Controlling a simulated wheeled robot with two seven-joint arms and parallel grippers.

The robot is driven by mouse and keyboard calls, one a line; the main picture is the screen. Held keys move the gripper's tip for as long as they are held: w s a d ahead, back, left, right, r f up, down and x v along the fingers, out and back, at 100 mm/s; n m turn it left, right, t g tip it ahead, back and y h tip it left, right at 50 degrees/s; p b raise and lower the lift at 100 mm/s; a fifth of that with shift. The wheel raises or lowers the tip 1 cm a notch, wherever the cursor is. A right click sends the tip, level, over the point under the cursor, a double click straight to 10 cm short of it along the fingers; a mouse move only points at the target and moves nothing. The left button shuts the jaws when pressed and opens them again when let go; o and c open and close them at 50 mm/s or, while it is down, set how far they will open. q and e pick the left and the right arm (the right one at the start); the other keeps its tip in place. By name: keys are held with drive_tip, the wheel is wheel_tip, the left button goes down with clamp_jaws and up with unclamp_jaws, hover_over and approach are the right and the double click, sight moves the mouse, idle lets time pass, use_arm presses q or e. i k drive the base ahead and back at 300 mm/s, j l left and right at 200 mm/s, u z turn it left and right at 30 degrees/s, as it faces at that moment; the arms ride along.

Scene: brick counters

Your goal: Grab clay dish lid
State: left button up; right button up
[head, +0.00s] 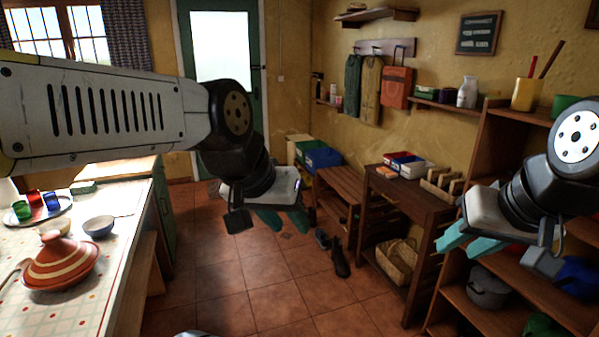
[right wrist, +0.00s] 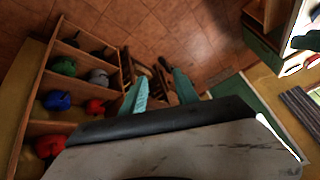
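The clay dish with its striped orange and cream conical lid (head: 62,262) sits on the counter (head: 75,312) at the lower left of the head view. The lid appears to rest on the dish. My left gripper (head: 283,220) hangs over the floor, well to the right of the counter, with its teal fingers apart and nothing between them. My right gripper (head: 458,236) is at the right, in front of the wooden shelves, far from the lid. In the right wrist view its teal fingers (right wrist: 160,90) are spread and empty.
Wooden shelves (head: 487,160) and a bench (head: 425,205) line the right side. The tiled floor between is mostly clear, with shoes (head: 339,258) near the bench.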

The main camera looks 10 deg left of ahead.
sight(60, 260)
drive_tip(key=i+j+u, duration=0.15)
drive_tip(key=u, duration=0.3)
drive_tip(key=i+u, duration=0.25)
drive_tip(key=u, duration=0.2)
drive_tip(key=i+u, duration=0.25)
drive_tip(key=u, duration=0.25)
drive_tip(key=i+u, duration=0.2)
drive_tip(key=u, duration=0.25)
drive_tip(key=i+l+u, duration=0.2)
drive_tip(key=u, duration=0.25)
drive_tip(key=i+u, duration=0.25)
drive_tip(key=u, duration=0.15)
drive_tip(key=i+l+u, duration=0.15)
drive_tip(key=u, duration=0.25)
drive_tip(key=i+l+u, duration=0.2)
drive_tip(key=i+u, duration=0.15)
